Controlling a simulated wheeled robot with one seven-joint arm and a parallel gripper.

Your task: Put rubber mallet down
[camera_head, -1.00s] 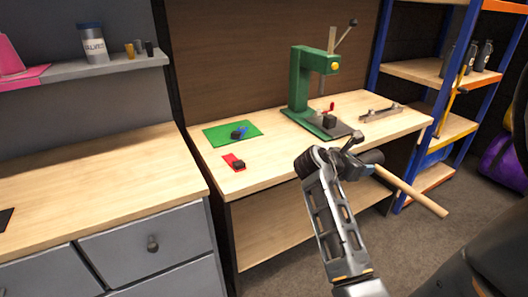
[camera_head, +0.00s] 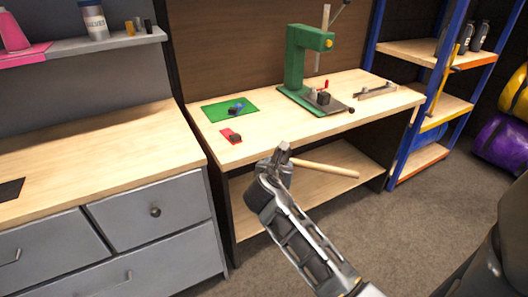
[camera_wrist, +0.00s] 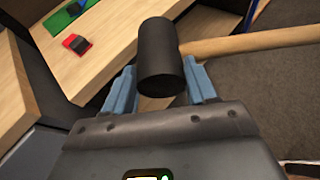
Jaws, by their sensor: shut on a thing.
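The rubber mallet has a black cylindrical head and a pale wooden handle. In the wrist view its head (camera_wrist: 160,62) stands between the blue fingers of my gripper (camera_wrist: 162,88), which is shut on the mallet. The handle (camera_wrist: 255,41) points to the right. In the head view the mallet's handle (camera_head: 328,170) sticks out to the right of my gripper (camera_head: 277,165), in front of the workbench. The head is mostly hidden there by my gripper and arm. The workbench top (camera_head: 290,128) lies just beyond the mallet.
On the workbench are a green press (camera_head: 297,65), a green mat (camera_head: 229,108), a small red pad (camera_head: 230,136) and a metal bar (camera_head: 375,90). The bench's front middle is bare. A grey drawer cabinet (camera_head: 150,211) stands left, a blue-framed shelf (camera_head: 432,80) right.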

